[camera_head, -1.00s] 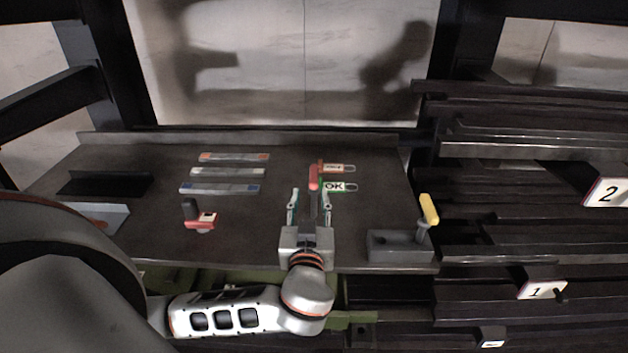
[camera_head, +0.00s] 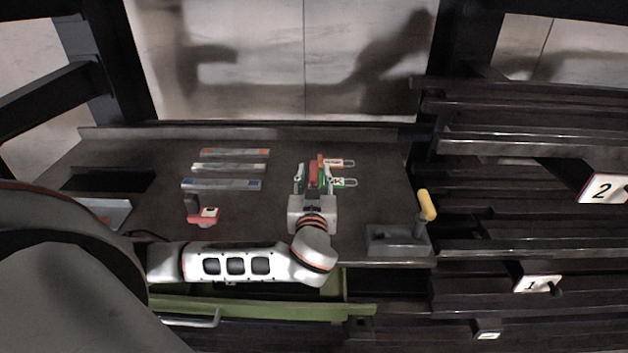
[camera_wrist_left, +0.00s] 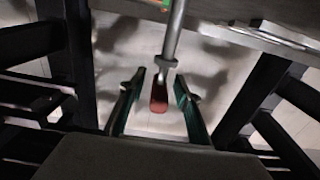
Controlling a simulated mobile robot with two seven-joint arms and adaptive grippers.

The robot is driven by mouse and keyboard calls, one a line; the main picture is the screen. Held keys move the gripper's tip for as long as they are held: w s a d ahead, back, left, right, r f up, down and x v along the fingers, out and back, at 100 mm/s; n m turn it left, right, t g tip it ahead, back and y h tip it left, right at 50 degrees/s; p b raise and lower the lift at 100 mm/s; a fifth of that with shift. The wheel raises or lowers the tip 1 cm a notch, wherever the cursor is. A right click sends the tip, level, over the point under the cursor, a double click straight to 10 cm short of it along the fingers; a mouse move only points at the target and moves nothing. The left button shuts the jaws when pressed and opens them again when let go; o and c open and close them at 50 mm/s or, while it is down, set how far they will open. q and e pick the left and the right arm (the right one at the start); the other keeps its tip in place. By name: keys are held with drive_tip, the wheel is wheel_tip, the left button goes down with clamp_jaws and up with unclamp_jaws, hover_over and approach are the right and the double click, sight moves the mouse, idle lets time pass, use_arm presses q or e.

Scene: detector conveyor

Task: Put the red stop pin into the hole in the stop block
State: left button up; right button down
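The red stop pin (camera_head: 314,174) is at the middle right of the dark table, with its red end between my left gripper's fingers. In the left wrist view it shows a grey shaft with a collar and a red end (camera_wrist_left: 158,97). My left gripper (camera_head: 313,180) is open around the pin, and the wrist view shows a gap on each side of the red end. A grey block (camera_head: 392,242) with a yellow-handled lever stands at the table's front right; I cannot tell if it is the stop block, and no hole shows. My right gripper is out of view.
Tags, one marked OK (camera_head: 340,182), lie just right of the gripper. Several flat bars (camera_head: 222,185) lie left of it. A red and black piece (camera_head: 205,214) stands near the front left. Dark rails with numbered plates (camera_head: 606,188) fill the right side.

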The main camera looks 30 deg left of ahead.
use_arm(q)
clamp_jaws()
drive_tip(key=shift+r, duration=0.1)
